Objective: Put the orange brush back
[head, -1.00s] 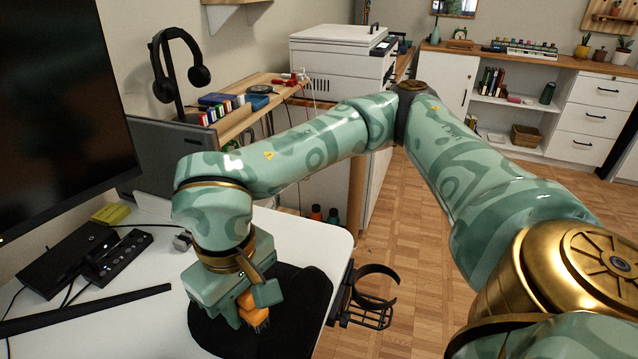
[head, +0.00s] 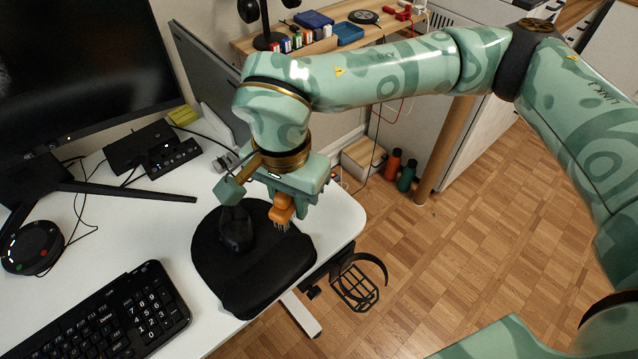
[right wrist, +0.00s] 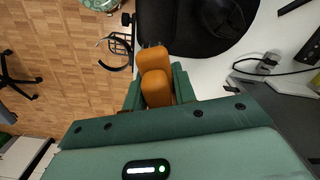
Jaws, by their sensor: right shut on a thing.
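The orange brush (head: 281,208) is held in my right gripper (head: 283,197), above the far right part of a black mouse pad (head: 262,274) on the white desk. Its dark bristles point down in the head view. In the right wrist view the orange brush (right wrist: 153,62) sits between the two green fingers of my right gripper (right wrist: 158,88). The gripper covers part of it. I cannot tell whether the bristles touch the pad. My left gripper is not in view.
A black mouse (head: 236,229) rests on the pad left of the brush. A keyboard (head: 112,322), a monitor (head: 80,70) and a black dock (head: 172,157) are on the desk. A black wire holder (head: 358,285) hangs off the desk's right edge. Orange and green bottles (head: 393,164) stand on the floor behind.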

